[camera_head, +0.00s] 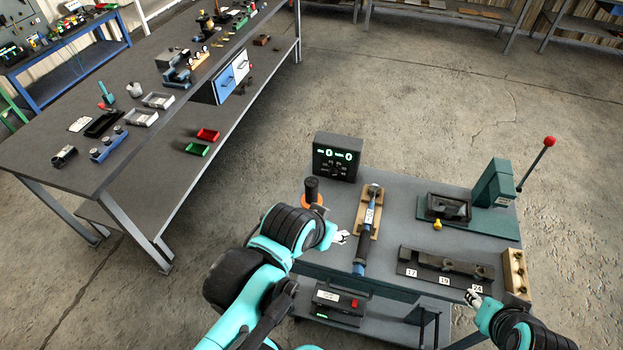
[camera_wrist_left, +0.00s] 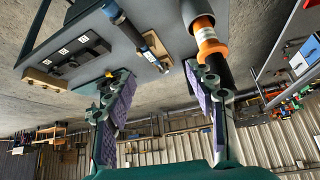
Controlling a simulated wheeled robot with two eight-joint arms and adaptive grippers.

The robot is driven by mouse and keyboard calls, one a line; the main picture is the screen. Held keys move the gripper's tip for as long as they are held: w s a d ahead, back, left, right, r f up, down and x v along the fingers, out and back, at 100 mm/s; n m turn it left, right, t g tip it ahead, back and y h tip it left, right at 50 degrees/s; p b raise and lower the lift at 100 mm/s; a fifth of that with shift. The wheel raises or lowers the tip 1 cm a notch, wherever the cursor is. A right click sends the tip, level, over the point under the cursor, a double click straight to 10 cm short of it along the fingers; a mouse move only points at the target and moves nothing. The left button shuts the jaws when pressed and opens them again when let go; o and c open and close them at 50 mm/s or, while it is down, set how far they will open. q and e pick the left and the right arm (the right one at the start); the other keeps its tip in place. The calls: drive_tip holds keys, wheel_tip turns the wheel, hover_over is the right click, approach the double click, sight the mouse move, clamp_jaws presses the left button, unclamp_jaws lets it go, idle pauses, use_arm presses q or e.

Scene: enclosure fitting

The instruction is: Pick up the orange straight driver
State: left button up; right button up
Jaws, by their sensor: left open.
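The orange straight driver (camera_head: 311,200) stands upright at the left edge of the small grey table, with a black upper part and an orange band. My left arm hides its lower part in the head view. My left gripper (camera_head: 340,237) is just right of it and nearer. In the left wrist view the driver (camera_wrist_left: 207,38) shows beyond the right finger, which overlaps its black part; the space between the open fingers (camera_wrist_left: 158,76) is empty. I cannot tell whether finger and driver touch. My right gripper (camera_head: 473,297) is at the table's front right, its jaws too small to read.
A blue-and-black tool (camera_head: 363,240) lies on a wooden holder, right of my left gripper. A numbered black rack (camera_head: 430,262), a wooden block (camera_head: 515,272), a green press (camera_head: 493,185) and a display box (camera_head: 337,157) also occupy the table. A long workbench (camera_head: 50,130) stands left.

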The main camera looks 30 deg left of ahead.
use_arm(q)
wheel_tip(320, 180, up, 11)
drive_tip(key=w+m+g+p, duration=0.1)
drive_tip(key=w+p, duration=0.1)
drive_tip(key=p, duration=0.7)
drive_tip(key=m+g, duration=0.5)
drive_tip(key=g, duration=0.1)
hover_over(311, 192)
drive_tip(key=w, duration=0.2)
drive_tip(key=f, duration=0.7)
drive_tip(key=shift+s+a+f, duration=0.2)
drive_tip(key=shift+f, duration=0.2)
drive_tip(key=shift+w+a+f, duration=0.1)
drive_tip(key=shift+a+f, duration=0.1)
drive_tip(key=shift+f, duration=0.45)
wheel_tip(311, 192, down, 7)
drive_tip(key=shift+f+b, duration=0.15)
drive_tip(key=shift+b, duration=0.3)
drive_tip(key=shift+c, duration=0.4)
clamp_jaws()
